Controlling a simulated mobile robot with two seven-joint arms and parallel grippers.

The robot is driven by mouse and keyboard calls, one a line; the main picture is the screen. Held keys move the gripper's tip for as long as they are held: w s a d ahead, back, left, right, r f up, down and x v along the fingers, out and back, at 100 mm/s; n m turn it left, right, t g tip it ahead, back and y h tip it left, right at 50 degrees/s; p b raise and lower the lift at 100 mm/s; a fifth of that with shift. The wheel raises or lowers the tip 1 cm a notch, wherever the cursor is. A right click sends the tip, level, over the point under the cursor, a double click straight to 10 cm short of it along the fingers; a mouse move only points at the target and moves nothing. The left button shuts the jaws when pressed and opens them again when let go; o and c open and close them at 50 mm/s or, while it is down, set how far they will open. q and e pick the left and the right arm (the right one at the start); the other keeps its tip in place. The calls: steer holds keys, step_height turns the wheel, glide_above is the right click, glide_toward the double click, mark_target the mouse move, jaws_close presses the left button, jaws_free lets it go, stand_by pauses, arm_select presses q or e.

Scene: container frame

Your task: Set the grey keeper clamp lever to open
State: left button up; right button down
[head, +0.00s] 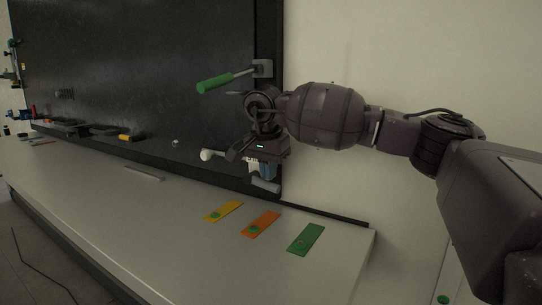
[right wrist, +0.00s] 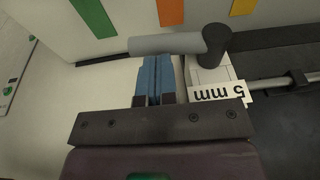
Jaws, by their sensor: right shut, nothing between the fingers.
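The grey clamp lever (right wrist: 165,43) is a plain cylinder on a dark round hub (right wrist: 215,42), lying sideways in the right wrist view. The hub sits on a pale block with a "5 mm" label (right wrist: 222,93). In the head view the lever (head: 266,185) shows low on the dark panel, just below my right gripper (head: 262,171). My right gripper's blue fingers (right wrist: 158,62) are shut and empty. Their tips are close to the lever's side; I cannot tell whether they touch it. My left gripper is not in view.
A green-handled lever (head: 215,83) sticks out from the panel above. A pale knob (head: 207,155) is left of the gripper. Yellow (head: 223,211), orange (head: 261,224) and green (head: 306,239) plates lie on the white ledge (head: 150,215). The ledge's front is mostly clear.

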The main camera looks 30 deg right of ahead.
steer(key=shift+f, duration=0.25)
